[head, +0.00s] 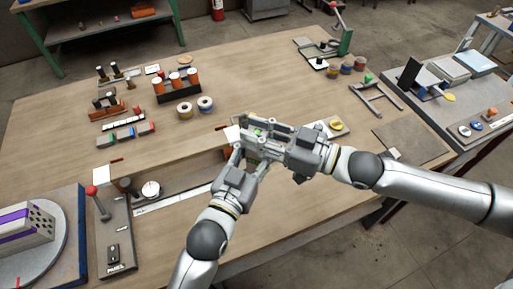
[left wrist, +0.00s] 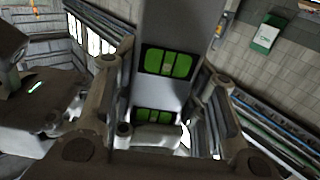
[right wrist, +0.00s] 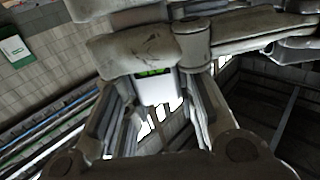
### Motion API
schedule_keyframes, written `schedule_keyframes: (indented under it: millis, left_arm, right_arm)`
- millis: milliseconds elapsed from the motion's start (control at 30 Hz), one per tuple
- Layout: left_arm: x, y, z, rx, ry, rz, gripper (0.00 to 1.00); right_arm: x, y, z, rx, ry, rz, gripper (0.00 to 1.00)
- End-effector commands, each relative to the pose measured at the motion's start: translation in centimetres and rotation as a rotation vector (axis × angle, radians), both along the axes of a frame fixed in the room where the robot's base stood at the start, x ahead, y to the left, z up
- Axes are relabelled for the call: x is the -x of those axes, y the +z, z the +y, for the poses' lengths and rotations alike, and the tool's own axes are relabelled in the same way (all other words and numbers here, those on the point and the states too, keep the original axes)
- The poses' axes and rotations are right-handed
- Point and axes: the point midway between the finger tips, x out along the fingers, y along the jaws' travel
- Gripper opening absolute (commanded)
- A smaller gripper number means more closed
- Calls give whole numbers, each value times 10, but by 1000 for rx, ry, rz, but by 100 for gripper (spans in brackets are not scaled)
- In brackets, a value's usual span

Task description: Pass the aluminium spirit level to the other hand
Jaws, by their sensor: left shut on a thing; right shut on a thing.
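The aluminium spirit level (left wrist: 187,20) is a pale grey bar with green vials, held in the air where my two grippers meet. In the head view the grippers hide most of it. My left gripper (head: 243,155) comes from below and is shut on it; in the left wrist view the bar runs between its fingers (left wrist: 165,92). My right gripper (head: 258,136) comes from the right and is also shut on it. In the right wrist view a pale end of the level (right wrist: 158,90) shows between the fingers, partly hidden behind grey gripper parts.
Below is a wooden table (head: 65,140). The table's right front is mostly clear.

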Motion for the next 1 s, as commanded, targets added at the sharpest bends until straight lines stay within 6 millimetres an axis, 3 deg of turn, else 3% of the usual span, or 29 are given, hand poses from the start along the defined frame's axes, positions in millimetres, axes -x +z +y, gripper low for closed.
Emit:
schedule_keyframes:
  millis: [33,200,667,1000]
  left_arm:
    - [0,1,0,1,0,-3,8]
    - [0,1,0,1,0,-3,8]
    - [0,1,0,1,0,-3,8]
    - [0,1,0,1,0,-3,8]
  right_arm:
    - [0,1,0,-1,0,-2,30]
    - [0,1,0,-1,0,-2,51]
    - [3,0,-9,2,-2,-1,51]
    - [28,-1,-61,5,-4,0,51]
